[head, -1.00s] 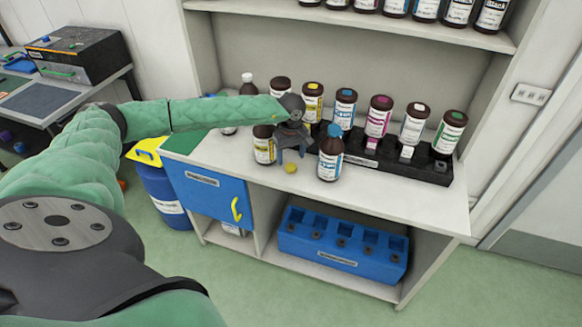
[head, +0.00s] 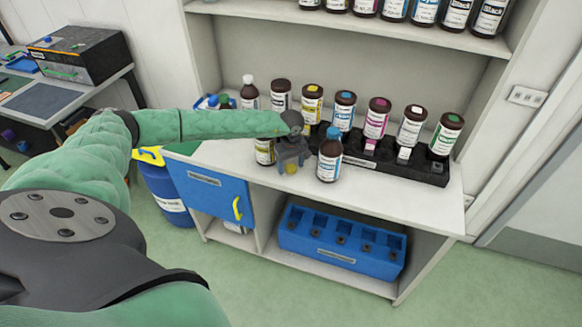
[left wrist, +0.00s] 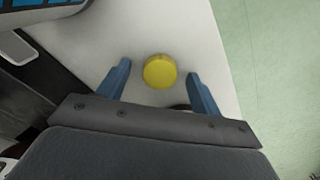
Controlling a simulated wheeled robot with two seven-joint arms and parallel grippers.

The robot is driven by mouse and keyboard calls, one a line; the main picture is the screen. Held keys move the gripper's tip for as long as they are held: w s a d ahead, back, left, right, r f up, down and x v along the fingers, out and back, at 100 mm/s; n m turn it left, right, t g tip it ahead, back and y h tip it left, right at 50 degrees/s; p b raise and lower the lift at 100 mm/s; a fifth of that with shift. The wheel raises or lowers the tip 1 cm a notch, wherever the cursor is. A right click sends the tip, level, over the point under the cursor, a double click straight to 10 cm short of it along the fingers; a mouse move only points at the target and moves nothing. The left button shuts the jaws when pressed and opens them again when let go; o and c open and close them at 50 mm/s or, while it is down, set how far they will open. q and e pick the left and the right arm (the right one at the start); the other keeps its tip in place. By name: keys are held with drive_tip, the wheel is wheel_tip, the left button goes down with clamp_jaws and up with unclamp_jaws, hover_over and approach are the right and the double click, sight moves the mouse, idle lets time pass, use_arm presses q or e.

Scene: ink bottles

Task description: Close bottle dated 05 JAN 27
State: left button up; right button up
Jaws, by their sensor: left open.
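A loose yellow cap (head: 291,169) lies on the white counter near its front edge; it also shows in the left wrist view (left wrist: 160,71). My left gripper (head: 292,163) is open, pointing down just over the cap. In the left wrist view the blue fingers (left wrist: 160,88) stand on both sides, with the cap slightly beyond the line between them. A brown bottle with a yellow-banded label (head: 265,153) stands left of the gripper, its top partly hidden by my arm. A blue-capped brown bottle (head: 330,155) stands to the right. I cannot read any dates.
A black rack (head: 428,172) with several brown bottles stands behind and to the right. More bottles stand behind my arm and on the upper shelf (head: 430,26). A blue crate (head: 340,255) sits below. The counter's front right is clear.

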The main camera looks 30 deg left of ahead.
sight(291, 167)
use_arm(q)
drive_tip(key=shift+c, duration=0.3)
drive_tip(key=c, duration=1)
use_arm(e)
drive_tip(key=shift+d, duration=0.1)
drive_tip(key=shift+f, duration=0.1)
use_arm(q)
drive_tip(key=shift+r, duration=0.2)
wheel_tip(291, 167, up, 4)
drive_tip(key=b, duration=0.3)
drive_tip(key=shift+f, duration=0.25)
drive_tip(key=s+d+r+b, duration=0.4)
drive_tip(key=s+d+r, duration=0.3)
drive_tip(key=s, duration=0.2)
drive_tip(key=shift+d+b, duration=0.3)
drive_tip(key=shift+b, duration=0.05)
use_arm(e)
drive_tip(key=w+a+r, duration=0.2)
drive_tip(key=w+r, duration=0.1)
drive_tip(key=r, duration=0.6)
drive_tip(key=w+a+r, duration=0.3)
drive_tip(key=r, duration=0.6)
drive_tip(key=shift+a+r+g+y, duration=0.3)
drive_tip(key=shift+a+r+g, duration=0.05)
drive_tip(key=shift+g, duration=0.05)
